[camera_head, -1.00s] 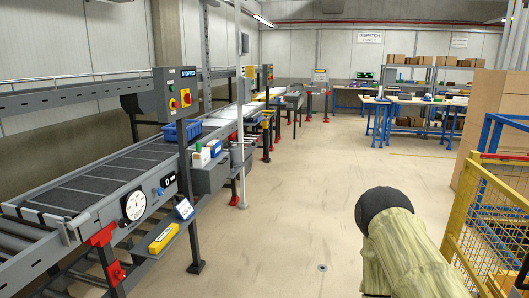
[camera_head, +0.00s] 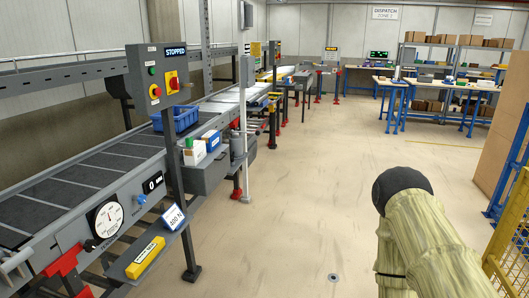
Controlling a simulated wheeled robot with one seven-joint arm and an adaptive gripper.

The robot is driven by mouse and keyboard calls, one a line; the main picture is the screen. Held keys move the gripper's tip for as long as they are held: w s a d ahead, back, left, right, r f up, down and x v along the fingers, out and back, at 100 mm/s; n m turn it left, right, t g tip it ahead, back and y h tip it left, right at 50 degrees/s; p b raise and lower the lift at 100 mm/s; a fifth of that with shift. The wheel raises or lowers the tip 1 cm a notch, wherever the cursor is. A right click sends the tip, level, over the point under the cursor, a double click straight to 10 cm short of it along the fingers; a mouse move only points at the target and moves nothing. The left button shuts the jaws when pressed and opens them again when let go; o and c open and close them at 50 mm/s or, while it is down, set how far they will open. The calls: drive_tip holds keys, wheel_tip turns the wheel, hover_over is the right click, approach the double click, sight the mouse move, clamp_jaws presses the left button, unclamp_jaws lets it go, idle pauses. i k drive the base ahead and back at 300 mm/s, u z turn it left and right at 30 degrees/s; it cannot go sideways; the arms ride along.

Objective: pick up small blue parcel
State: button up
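I cannot make out a thing that is clearly the small blue parcel. A small blue and white box (camera_head: 211,141) stands on a grey side shelf beside the conveyor, next to a white box with a green top (camera_head: 193,150). A blue open crate (camera_head: 185,118) sits on the conveyor behind them. What lies in the crate is hidden by its wall. My arm, in a pale striped sleeve with a dark rounded joint, shows at the lower right. My gripper is out of view.
The conveyor (camera_head: 85,178) runs along the left, with a "STOPPED" control box (camera_head: 162,78) on a post. A dial gauge (camera_head: 106,220) and a yellow item (camera_head: 145,258) are on its near side. A yellow mesh cage (camera_head: 515,235) stands right. The middle floor is clear.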

sight(213, 138)
drive_tip(key=i, duration=3)
drive_tip(key=u, duration=1.35)
